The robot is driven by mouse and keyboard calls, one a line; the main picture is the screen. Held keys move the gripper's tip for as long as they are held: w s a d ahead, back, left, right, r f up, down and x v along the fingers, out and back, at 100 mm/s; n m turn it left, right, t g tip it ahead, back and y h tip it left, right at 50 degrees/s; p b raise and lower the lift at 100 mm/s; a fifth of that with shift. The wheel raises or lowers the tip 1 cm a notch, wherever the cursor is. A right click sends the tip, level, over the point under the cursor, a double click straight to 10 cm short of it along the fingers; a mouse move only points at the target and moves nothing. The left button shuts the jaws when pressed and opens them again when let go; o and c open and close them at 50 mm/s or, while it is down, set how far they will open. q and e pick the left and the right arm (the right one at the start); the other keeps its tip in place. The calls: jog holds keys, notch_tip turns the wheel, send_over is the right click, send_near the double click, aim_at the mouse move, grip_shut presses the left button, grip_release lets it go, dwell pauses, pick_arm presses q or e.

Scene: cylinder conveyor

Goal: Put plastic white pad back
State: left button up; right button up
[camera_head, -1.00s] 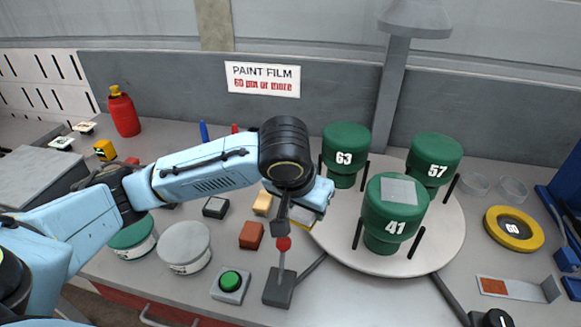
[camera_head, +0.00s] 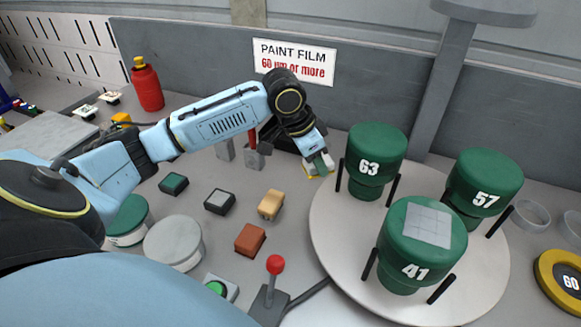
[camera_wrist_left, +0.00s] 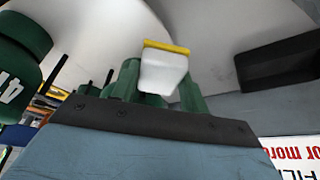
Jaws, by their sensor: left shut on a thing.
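My left gripper (camera_head: 317,163) is at the back left of the turntable, left of the green cylinder 63 (camera_head: 376,150). It is shut on a small white pad with a yellow edge (camera_wrist_left: 163,68), which shows between its green fingers in the left wrist view. In the head view the pad is small and partly covered by the gripper. The pad is held clear of the black open box (camera_head: 283,138), which stands behind the arm and is partly hidden by it; a dark box also shows at the right of the wrist view. My right gripper is not in view.
Cylinders 57 (camera_head: 484,180) and 41 (camera_head: 420,245) stand on the round turntable (camera_head: 340,245) with black posts. Several small blocks, including a brown one (camera_head: 250,239) and a tan one (camera_head: 271,204), lie left of it. A red-knobbed lever (camera_head: 275,264) stands in front.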

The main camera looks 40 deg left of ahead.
pick_arm(q)
jog(key=w+a+f+m+g+h+b, duration=0.15)
jog(key=a+m, duration=0.25)
jog(key=a, duration=0.6)
jog(key=b, duration=0.1)
send_over(293, 181)
jog(key=s+a, duration=0.1)
jog(key=shift+t, duration=0.25)
notch_tip(293, 181, down, 4)
jog(key=shift+a+f, duration=0.1)
jog(key=shift+f, duration=0.1)
notch_tip(293, 181, down, 6)
jog(key=shift+r+b, duration=0.2)
jog(key=shift+b, duration=0.2)
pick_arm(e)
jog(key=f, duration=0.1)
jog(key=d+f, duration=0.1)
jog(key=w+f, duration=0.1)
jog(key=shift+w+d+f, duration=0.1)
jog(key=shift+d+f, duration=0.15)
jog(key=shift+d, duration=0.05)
pick_arm(q)
jog(key=o, duration=1)
jog(key=shift+f, duration=0.1)
jog(key=shift+o, duration=0.2)
